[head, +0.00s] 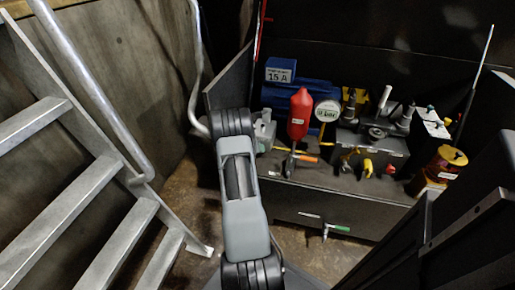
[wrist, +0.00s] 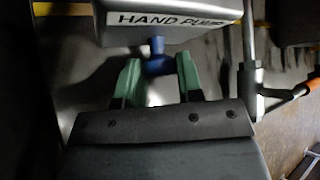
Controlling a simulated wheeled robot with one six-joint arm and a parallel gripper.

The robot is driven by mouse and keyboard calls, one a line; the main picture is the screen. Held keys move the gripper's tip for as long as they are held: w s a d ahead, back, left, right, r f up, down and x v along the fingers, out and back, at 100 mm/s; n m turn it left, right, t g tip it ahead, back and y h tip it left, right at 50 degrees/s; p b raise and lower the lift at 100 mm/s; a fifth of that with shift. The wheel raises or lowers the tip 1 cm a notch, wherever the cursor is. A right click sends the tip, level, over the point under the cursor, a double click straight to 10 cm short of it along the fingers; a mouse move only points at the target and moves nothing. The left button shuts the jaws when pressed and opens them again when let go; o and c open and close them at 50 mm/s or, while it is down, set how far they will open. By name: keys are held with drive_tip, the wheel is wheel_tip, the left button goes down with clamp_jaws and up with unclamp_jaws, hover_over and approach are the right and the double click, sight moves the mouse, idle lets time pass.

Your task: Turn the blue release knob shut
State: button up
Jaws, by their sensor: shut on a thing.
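The blue release knob (wrist: 157,56) sticks out under the grey hand pump body (wrist: 175,33), which bears a "HAND PUMP" label, in the wrist view. My gripper (wrist: 157,72) has its two green fingers on either side of the knob and is shut on it. The exact contact between fingertips and knob is dark and hard to make out. In the head view the grey pump (head: 265,130) shows just right of my arm. The knob and my fingertips do not show there.
In the head view, a red cylinder (head: 299,115), a gauge (head: 327,111) and several valves crowd the dark bench. A green-handled tap (head: 337,228) is on its front. Metal stairs (head: 80,190) stand at left.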

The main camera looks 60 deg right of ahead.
drive_tip(key=shift+n+g, duration=0.3)
drive_tip(key=shift+g, duration=0.1)
idle(0.3)
drive_tip(key=o, duration=0.9)
drive_tip(key=shift+w+f+h, duration=0.1)
drive_tip(key=shift+h, duration=0.2)
drive_tip(key=shift+a, duration=0.1)
